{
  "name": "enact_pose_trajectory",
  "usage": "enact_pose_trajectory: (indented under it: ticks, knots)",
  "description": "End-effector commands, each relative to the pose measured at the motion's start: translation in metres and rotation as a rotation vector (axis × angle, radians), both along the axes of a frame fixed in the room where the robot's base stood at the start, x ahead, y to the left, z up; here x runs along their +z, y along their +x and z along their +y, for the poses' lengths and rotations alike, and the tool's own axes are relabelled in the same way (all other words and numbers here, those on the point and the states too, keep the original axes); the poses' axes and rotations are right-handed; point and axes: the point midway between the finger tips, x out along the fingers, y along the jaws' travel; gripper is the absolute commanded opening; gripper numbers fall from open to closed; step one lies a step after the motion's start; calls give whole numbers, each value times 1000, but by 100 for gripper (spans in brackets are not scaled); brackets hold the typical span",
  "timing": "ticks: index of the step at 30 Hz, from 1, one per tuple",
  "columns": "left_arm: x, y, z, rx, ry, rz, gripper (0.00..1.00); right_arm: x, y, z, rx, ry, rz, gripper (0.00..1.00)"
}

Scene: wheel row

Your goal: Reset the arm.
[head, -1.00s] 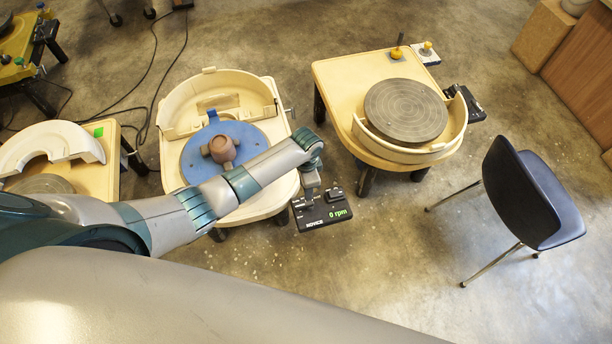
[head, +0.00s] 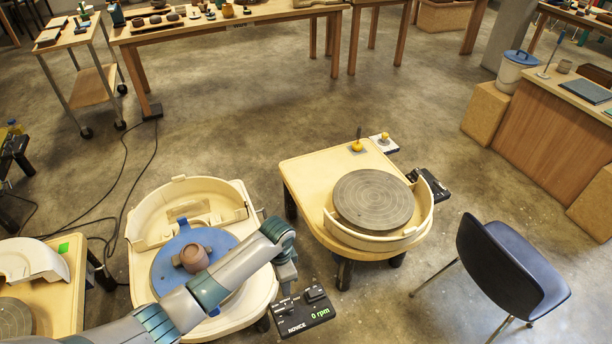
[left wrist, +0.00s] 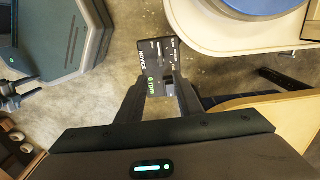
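My left arm reaches in from the lower left across the front wheel. Its gripper (head: 287,277) points down beside the black control box (head: 303,310), which reads 0 rpm. In the left wrist view the two dark fingers (left wrist: 158,98) are apart with nothing held between them. The control box (left wrist: 157,55) shows beyond the fingertips; I cannot tell whether they touch it. A brown clay pot (head: 193,258) stands on the blue wheel disc (head: 166,262), partly behind my arm. I cannot make out my right gripper in either view.
A second wheel (head: 374,200) with a grey disc stands to the right. A dark blue chair (head: 510,265) is further right. Another wheel table (head: 62,300) is at the left edge. Work tables (head: 230,22) stand at the back. Open floor lies between.

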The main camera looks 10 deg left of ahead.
Motion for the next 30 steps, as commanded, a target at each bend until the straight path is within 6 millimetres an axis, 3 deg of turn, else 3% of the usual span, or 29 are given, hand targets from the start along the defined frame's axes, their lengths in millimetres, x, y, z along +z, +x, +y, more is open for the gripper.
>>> enact_pose_trajectory:
  ticks: [5, 8, 11, 16, 23, 30]
  knots:
    - [-4, -1, 0, 7, -2, 0, 33, 0, 0, 0, 0, 0, 0, 45]
    - [-17, -5, 2, 34, -10, -3, 33, 0, 0, -1, 0, -1, 1, 45]
    - [-44, -15, 6, 88, -24, -9, 33, 0, 0, -2, -1, -2, 1, 45]
    - [-116, -49, 20, 235, -49, -31, 33, 0, 0, -4, 0, -4, 1, 45]
    - [-223, -142, 51, 442, -55, -63, 33, 0, -1, -6, -1, -6, 2, 45]
    - [-301, -269, 77, 595, -44, -80, 33, 0, -1, -5, -1, -6, 2, 45]
